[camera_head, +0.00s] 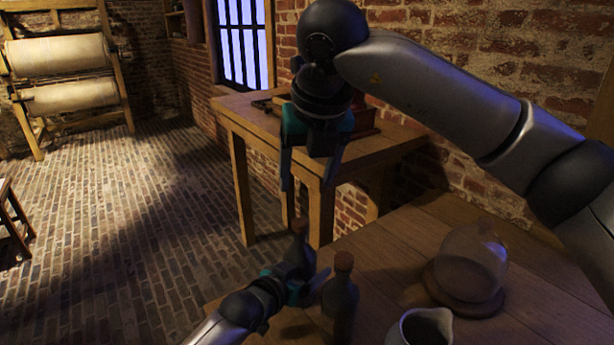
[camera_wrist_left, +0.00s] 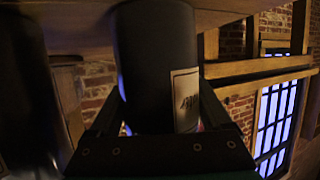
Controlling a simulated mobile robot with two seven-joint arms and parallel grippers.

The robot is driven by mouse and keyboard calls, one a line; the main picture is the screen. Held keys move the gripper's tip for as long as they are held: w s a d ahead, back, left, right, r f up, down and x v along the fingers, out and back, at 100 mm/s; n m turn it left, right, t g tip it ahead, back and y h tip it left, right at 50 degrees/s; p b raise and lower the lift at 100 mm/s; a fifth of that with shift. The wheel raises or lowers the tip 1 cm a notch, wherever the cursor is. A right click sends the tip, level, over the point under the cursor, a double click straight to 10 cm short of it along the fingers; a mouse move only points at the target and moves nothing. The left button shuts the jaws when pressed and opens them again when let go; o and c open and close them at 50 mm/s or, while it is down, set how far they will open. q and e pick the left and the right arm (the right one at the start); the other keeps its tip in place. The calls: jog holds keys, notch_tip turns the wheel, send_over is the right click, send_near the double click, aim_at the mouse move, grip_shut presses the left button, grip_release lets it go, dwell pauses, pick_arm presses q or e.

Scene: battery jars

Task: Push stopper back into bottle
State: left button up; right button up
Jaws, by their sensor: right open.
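A dark bottle (camera_head: 299,250) with a brownish stopper (camera_head: 299,226) at its mouth stands upright in my left gripper (camera_head: 303,283), low in the middle of the head view. How deep the stopper sits is too dark to tell. In the left wrist view the dark bottle (camera_wrist_left: 155,60), with a pale label (camera_wrist_left: 185,98), is between the fingers, which appear closed on its sides. My right gripper (camera_head: 311,180) is open and empty, fingers downward, above the held bottle in the picture.
A second corked bottle (camera_head: 340,302) stands close to the right of the held one. A white jug (camera_head: 424,328) and a glass dome (camera_head: 475,258) on a wooden base are on the table (camera_head: 380,245). A side table (camera_head: 240,110) stands behind.

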pick_arm(q)
jog(key=shift+o, duration=1.2)
jog(key=p+v, duration=0.6)
jog(key=v, duration=0.9)
jog(key=shift+s, duration=0.15)
